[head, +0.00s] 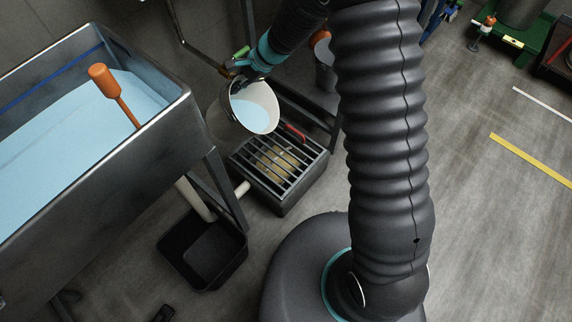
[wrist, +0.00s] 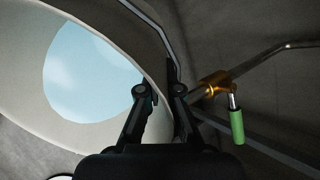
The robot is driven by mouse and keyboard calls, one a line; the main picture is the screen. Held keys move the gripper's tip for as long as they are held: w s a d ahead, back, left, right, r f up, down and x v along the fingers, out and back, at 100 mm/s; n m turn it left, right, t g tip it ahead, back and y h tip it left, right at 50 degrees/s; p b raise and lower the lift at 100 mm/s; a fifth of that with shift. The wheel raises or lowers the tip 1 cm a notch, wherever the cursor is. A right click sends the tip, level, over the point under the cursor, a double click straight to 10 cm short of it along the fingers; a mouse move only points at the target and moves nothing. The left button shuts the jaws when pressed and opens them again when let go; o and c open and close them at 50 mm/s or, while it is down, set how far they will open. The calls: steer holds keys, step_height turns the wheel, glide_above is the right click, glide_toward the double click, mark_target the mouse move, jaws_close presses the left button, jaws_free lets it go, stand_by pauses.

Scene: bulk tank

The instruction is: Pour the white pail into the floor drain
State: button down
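The white pail (head: 273,97) hangs tilted in the air in the head view, with pale blue liquid inside it. My gripper (head: 243,80) is at the pail's upper left rim. In the wrist view the pail (wrist: 60,125) fills the left side, and my gripper (wrist: 166,95) is shut on its rim, one finger inside and one outside. The liquid reaches towards the lower side of the pail; no stream leaving it shows. The floor drain (head: 316,149), a dark box with a slatted grate, stands below the pail.
A metal tank (head: 110,175) of pale blue liquid with an orange-handled tool (head: 104,78) stands at left. A black bin (head: 175,252) sits below it. A brass valve (wrist: 212,83) with a green handle (wrist: 237,126) is right of my gripper. Open floor lies at right.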

mark_target(243, 114)
steer(key=shift+y, duration=0.4)
steer(key=f, duration=0.8)
steer(key=shift+d, duration=0.35)
step_height(243, 114, down, 8)
steer(key=y+b, duration=0.1)
steer(key=b, duration=0.7)
steer(key=shift+d, duration=0.4)
steer(key=shift+s+d+r+y+b, duration=0.15)
steer(key=shift+d+y+b, duration=0.55)
steer(key=shift+b, duration=1.35)
steer(key=shift+s+d+f+t+y+b, duration=0.1)
steer(key=shift+d+f+t+y+b, duration=0.4)
steer(key=shift+b, duration=0.95)
steer(key=shift+d+f+y, duration=0.2)
steer(key=shift+f+y, duration=0.05)
steer(key=shift+y, duration=0.25)
steer(key=shift+s+d+f+y, duration=0.1)
steer(key=shift+d+y, duration=0.15)
steer(key=shift+d, duration=0.25)
steer(key=shift+s+d+f+y, duration=0.1)
steer(key=shift+d+y, duration=0.15)
steer(key=shift+d, duration=0.2)
